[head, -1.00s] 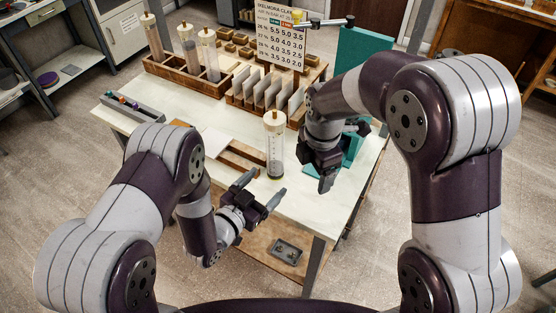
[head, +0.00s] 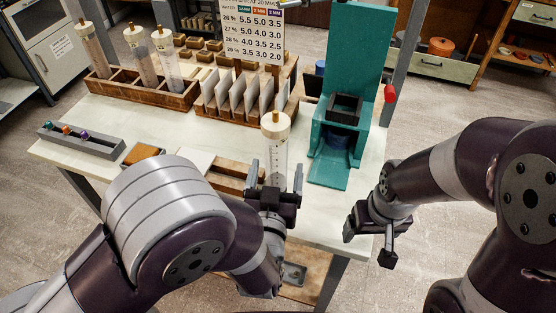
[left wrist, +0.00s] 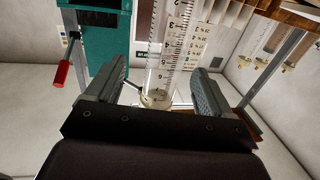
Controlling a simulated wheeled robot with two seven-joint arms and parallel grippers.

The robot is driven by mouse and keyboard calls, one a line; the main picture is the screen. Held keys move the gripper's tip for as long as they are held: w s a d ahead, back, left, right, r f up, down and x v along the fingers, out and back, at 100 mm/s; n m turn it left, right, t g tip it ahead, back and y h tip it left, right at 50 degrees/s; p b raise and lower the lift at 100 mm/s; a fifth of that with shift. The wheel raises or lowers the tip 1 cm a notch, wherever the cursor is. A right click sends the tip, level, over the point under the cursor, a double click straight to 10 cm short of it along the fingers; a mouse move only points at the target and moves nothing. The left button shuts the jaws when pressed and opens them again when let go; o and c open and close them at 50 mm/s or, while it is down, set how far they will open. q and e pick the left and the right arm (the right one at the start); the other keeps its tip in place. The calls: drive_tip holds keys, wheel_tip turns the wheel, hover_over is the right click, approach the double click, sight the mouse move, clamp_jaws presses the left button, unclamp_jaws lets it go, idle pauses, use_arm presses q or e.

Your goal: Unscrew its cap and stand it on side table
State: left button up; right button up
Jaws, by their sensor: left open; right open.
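A clear graduated tube (head: 275,150) with a cream cap (head: 276,121) stands upright near the front of the side table (head: 320,222). My left gripper (head: 275,174) is open at the near side of the tube, its fingers pointing at it. The left wrist view shows the tube (left wrist: 172,50) in line with the gap between the open fingers (left wrist: 158,88), with no clear contact. The tube's lower part is hidden behind the gripper in the head view. My right gripper (head: 368,248) is open and empty at the table's right front edge.
A teal stand (head: 352,62) with a red knob (head: 389,93) is right of the tube. Behind are a rack of plates (head: 235,105) and a wooden rack (head: 150,97) of several capped tubes. A wooden tray (head: 228,178) lies left of the tube.

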use_arm(q)
drive_tip(key=w, duration=0.3)
drive_tip(key=w+p, duration=0.1)
drive_tip(key=w, duration=0.2)
drive_tip(key=shift+w+r, duration=0.2)
drive_tip(key=shift+w, duration=0.15)
use_arm(e)
drive_tip(key=shift+w+a+r, duration=0.1)
drive_tip(key=shift+a+r, duration=0.15)
drive_tip(key=shift+r, duration=0.45)
use_arm(q)
drive_tip(key=shift+w+d, duration=0.15)
drive_tip(key=shift+w, duration=0.15)
drive_tip(key=c, duration=1.1)
